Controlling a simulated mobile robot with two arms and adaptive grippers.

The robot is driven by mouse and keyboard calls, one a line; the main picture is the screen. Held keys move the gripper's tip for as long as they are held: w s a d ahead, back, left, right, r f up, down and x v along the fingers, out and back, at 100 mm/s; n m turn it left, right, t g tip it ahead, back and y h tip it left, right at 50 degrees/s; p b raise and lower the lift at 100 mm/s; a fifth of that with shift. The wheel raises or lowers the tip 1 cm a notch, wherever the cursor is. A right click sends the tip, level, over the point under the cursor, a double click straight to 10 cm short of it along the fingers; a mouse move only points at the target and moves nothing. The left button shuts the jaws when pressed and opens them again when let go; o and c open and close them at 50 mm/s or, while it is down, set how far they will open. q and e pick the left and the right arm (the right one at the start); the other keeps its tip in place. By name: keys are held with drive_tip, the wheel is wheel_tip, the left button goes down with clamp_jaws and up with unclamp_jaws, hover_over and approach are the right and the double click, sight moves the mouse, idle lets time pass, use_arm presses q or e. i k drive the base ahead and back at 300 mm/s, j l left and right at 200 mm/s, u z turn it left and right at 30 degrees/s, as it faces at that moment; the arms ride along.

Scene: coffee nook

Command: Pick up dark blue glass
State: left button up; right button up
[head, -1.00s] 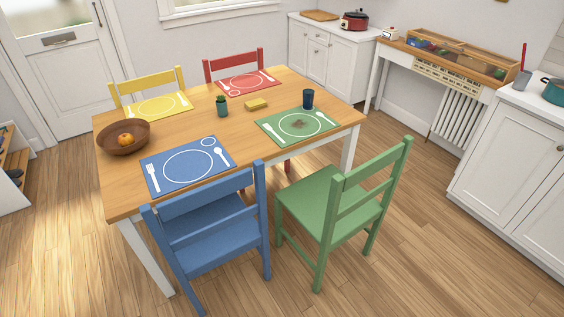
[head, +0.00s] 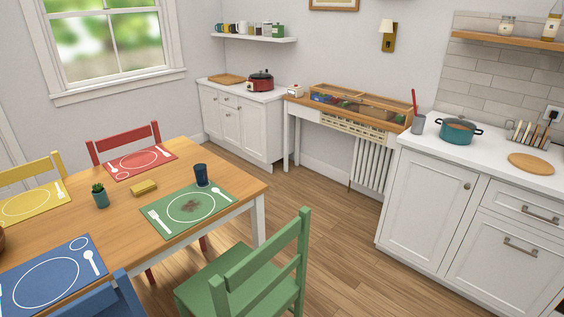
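The dark blue glass (head: 201,175) stands upright on the wooden table, at the far edge of the green placemat (head: 216,197) on the table's right side. It is fully visible in the head view. Neither of my grippers shows in the head view.
On the table (head: 128,232) are a yellow block (head: 144,188), a small potted plant (head: 100,196) and red, yellow and blue placemats. A green chair (head: 257,272) stands at the near right side. Open floor (head: 330,225) lies between the table and the white cabinets (head: 440,205).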

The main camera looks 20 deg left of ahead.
sight(201, 175)
drive_tip(key=i+l+z, duration=0.4)
drive_tip(key=i, duration=0.25)
drive_tip(key=i+z, duration=0.4)
drive_tip(key=i, duration=0.3)
drive_tip(key=i+u, duration=0.4)
drive_tip(key=i, duration=0.15)
drive_tip(key=i+u, duration=0.45)
drive_tip(key=i+l+u, duration=0.4)
drive_tip(key=i, duration=0.15)
drive_tip(key=j, duration=0.05)
